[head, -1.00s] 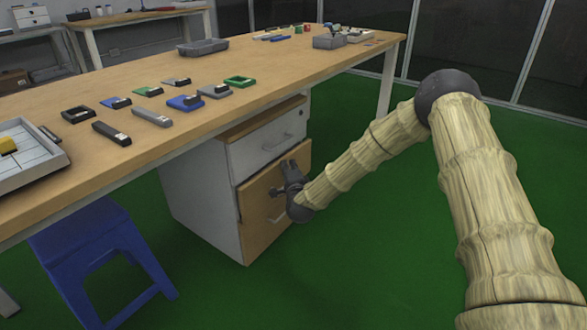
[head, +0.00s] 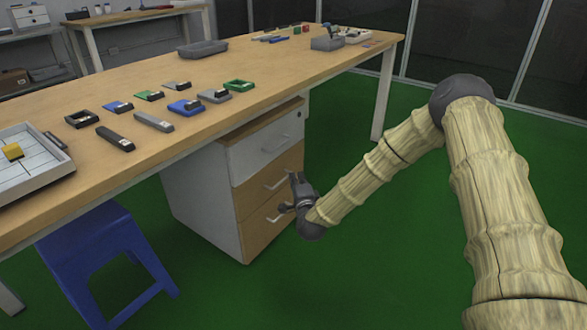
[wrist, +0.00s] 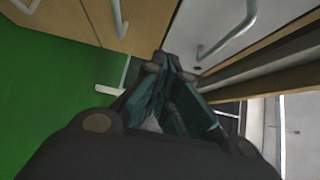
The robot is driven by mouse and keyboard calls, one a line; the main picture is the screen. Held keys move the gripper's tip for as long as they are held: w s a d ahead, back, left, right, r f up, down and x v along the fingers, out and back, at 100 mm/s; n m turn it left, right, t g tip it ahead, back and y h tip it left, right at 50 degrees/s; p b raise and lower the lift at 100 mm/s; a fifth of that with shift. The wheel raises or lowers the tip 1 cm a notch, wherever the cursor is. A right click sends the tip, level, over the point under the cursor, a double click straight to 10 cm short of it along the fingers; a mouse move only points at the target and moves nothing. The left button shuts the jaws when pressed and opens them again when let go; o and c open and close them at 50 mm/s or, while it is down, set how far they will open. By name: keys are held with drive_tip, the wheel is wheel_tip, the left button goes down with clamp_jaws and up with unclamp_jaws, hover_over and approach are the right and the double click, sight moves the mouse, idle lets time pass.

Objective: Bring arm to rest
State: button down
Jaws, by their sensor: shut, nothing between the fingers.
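My gripper (head: 292,192) is shut and empty at the end of my raised arm. It is in front of the drawer cabinet (head: 200,200) under the table, close to the handles of its wooden drawers (head: 272,187). In the wrist view my gripper (wrist: 165,65) has its fingertips together, with nothing between them. A drawer handle (wrist: 230,30) and wooden drawer front (wrist: 110,22) show beyond it. I cannot tell whether the fingers touch the cabinet.
The long table (head: 235,110) stands above the cabinet with several small coloured parts, a grey tray (head: 203,48) and a white gridded tray (head: 30,180). A blue stool (head: 105,255) is at lower left. Green floor (head: 340,270) is open to the right of the cabinet.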

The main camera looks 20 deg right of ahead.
drive_tip(key=s+a+f+n+g+y+p, duration=0.15)
drive_tip(key=s+a+f+n+g, duration=0.35)
drive_tip(key=s+f, duration=0.8)
drive_tip(key=s+a+f+n+g+y, duration=0.2)
drive_tip(key=s+a+f+n+g, duration=0.3)
drive_tip(key=s+f, duration=0.75)
drive_tip(key=s+d+n+g+h, duration=0.1)
drive_tip(key=s+d+n+g, duration=0.15)
drive_tip(key=s, duration=0.85)
drive_tip(key=s+d+n+g, duration=0.2)
drive_tip(key=s+n+g, duration=0.1)
drive_tip(key=s, duration=0.7)
drive_tip(key=s+d+n+g+h, duration=0.1)
drive_tip(key=s+d+n+g, duration=0.15)
drive_tip(key=s, duration=0.85)
wheel_tip(320, 180, up, 36)
drive_tip(key=p, duration=3.6)
drive_tip(key=shift+n, duration=0.3)
